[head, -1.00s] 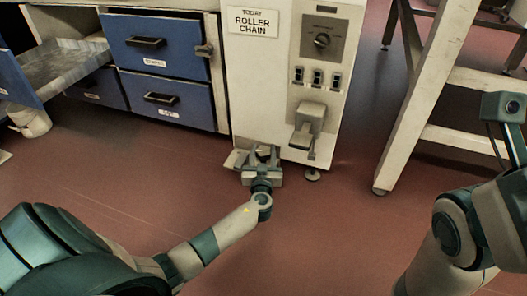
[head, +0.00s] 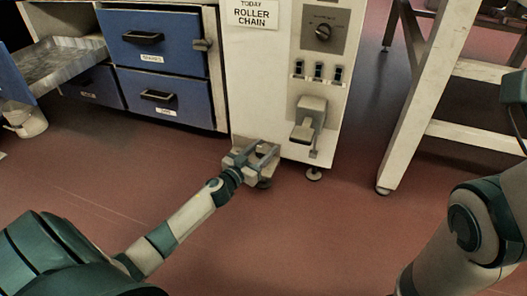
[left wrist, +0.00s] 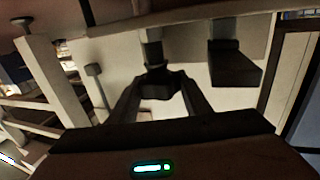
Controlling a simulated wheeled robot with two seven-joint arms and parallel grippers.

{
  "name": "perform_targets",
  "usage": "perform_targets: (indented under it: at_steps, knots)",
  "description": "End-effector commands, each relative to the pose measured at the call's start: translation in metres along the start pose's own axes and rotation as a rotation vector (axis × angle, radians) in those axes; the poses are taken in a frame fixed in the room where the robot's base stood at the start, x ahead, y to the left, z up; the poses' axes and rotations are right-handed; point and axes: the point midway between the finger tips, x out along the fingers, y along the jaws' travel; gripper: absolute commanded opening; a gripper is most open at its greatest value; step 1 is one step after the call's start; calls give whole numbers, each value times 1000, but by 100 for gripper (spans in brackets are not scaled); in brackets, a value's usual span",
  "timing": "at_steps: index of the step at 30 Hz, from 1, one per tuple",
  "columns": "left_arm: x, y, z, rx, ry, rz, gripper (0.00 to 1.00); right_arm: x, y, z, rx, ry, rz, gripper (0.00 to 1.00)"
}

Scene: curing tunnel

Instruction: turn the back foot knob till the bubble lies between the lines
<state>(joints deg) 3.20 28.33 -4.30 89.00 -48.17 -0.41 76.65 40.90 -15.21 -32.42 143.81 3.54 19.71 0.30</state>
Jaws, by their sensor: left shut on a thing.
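My left gripper (head: 262,152) is low at the left front corner of the white machine (head: 270,85), over a foot near the floor. In the left wrist view its fingers (left wrist: 158,100) are shut on a dark knob (left wrist: 158,84) on a short stem. A lit green level vial (left wrist: 152,168) shows at the bottom of that view. A bright spot, possibly the bubble, sits toward the vial's right end; its lines are too small to make out. In the head view the gripper hides the knob. My right gripper is out of view; only its arm shows at the right.
A foot (head: 314,174) stands under the machine's right front corner. A lever block (head: 309,120) juts from the front above it. Blue drawers (head: 160,95) stand at left and a pale trestle leg (head: 412,110) at right. The red floor in front is clear.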

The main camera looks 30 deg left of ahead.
Motion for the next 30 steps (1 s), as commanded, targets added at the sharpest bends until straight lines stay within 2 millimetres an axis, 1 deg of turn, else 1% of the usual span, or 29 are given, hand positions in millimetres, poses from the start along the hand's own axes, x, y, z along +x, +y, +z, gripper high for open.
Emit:
perform_targets:
  at_steps: [1, 6, 12, 26, 27, 29, 30]
  knots:
    - [0, -2, -1, 2, -3, 35, 21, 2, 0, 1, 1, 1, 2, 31]
    - [0, -1, -1, 1, -3, 143, 21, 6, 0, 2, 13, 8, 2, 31]
    - [0, 0, 0, 0, -3, 216, 21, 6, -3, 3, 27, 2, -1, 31]
    - [0, 1, 0, 1, -2, 237, 21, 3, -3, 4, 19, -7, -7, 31]
    - [0, 1, 0, 1, -2, 237, 46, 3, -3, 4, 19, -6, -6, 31]
    - [0, 1, 0, 1, -2, 237, 60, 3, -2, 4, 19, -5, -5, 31]
    - [0, 1, 0, 1, -2, 237, 62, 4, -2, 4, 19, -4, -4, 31]
